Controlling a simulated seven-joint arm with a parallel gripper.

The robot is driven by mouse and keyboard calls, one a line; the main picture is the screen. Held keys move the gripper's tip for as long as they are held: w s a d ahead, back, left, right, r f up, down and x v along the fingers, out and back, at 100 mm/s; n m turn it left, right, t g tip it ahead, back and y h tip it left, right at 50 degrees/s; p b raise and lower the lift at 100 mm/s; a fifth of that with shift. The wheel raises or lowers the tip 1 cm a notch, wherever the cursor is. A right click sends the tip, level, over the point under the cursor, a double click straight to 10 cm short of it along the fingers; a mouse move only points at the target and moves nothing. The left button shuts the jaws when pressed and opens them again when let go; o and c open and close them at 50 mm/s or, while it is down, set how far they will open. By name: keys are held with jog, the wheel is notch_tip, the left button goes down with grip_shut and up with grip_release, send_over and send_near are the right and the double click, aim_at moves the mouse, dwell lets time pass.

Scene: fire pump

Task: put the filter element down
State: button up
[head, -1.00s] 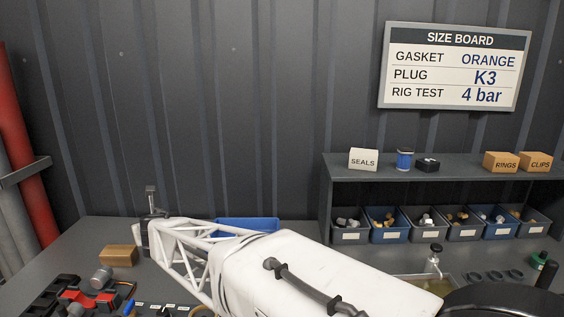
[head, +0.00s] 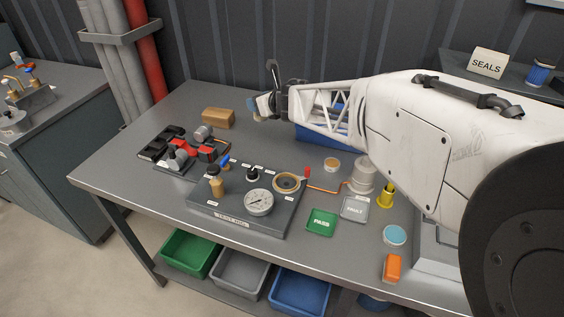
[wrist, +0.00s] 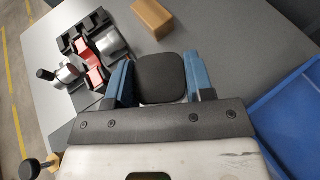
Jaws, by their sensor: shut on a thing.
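My gripper (head: 258,106) is above the far left part of the workbench, left of the blue bin. In the wrist view its two blue fingers (wrist: 161,80) are shut on the filter element (wrist: 161,78), which shows as a dark, rounded, flat end between them. Its sides and far end are hidden. In the head view the gripper is small and partly behind its own wrist, so the held part is hard to make out. I cannot tell how high it is above the bench.
A cardboard-brown block (head: 218,118) lies left of the gripper, near a black stand with a red clamp (head: 182,148). A test rig with a gauge (head: 259,202) stands in front. A blue bin (wrist: 290,120) is at right. Green PASS (head: 321,222) and grey FAULT (head: 354,208) trays lie nearer.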

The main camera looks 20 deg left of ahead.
jog(key=s+d+f+n+g, duration=0.1)
jog(key=s+d+n+g, duration=0.1)
jog(key=d+g, duration=0.1)
jog(key=s+d+f+n+g+y, duration=0.1)
jog(key=s+d+n+g, duration=0.1)
jog(key=d, duration=0.3)
jog(key=shift+d+n+g, duration=0.3)
jog(key=shift+n+g, duration=0.4)
jog(key=shift+n, duration=0.1)
notch_tip(320, 180, down, 6)
jog(key=shift+f, duration=0.2)
jog(key=shift+f, duration=1.75)
jog(key=shift+f, duration=0.15)
jog(key=o, duration=1)
